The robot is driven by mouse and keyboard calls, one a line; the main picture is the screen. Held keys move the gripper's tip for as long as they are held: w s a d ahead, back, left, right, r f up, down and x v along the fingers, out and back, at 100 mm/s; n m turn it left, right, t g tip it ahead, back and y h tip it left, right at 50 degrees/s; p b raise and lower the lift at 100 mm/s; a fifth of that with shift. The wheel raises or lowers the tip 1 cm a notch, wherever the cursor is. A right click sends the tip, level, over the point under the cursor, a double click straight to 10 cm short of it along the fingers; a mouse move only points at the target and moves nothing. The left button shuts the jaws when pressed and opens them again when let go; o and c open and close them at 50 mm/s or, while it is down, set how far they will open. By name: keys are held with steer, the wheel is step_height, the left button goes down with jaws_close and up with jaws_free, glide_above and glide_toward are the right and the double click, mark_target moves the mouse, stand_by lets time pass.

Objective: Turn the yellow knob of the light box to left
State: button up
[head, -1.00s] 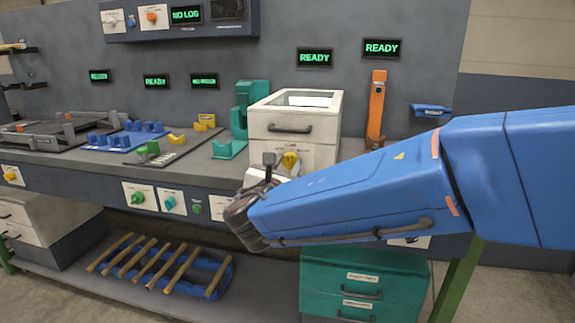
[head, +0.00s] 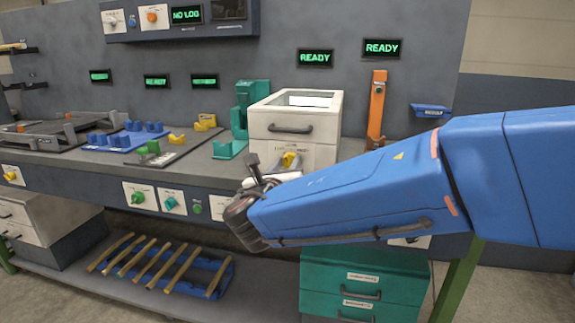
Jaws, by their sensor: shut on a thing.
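The light box (head: 262,131) is a white cabinet on the bench with a lit window in its top and a dark-handled drawer. Its yellow knob (head: 289,159) is on the lower front, partly hidden by my gripper. My gripper (head: 283,172) is at the front of the box, shut on the yellow knob. Its fingertips are small and mostly hidden by my wrist, so the exact grip and the knob's pointing direction are hard to tell.
A teal stand (head: 241,118) is just left of the box and an orange upright (head: 377,110) stands to its right. A blue tray (head: 112,142) and other fixtures lie on the bench at left. Teal drawers (head: 362,283) are below.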

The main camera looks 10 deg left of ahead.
steer(key=shift+n, duration=1.8)
steer(key=shift+a+n, duration=0.1)
steer(key=shift+n, duration=0.5)
steer(key=o, duration=1)
steer(key=shift+o, duration=0.2)
steer(key=shift+s, duration=0.1)
steer(key=s+a, duration=0.1)
steer(key=s, duration=1.6)
steer(key=shift+a, duration=0.15)
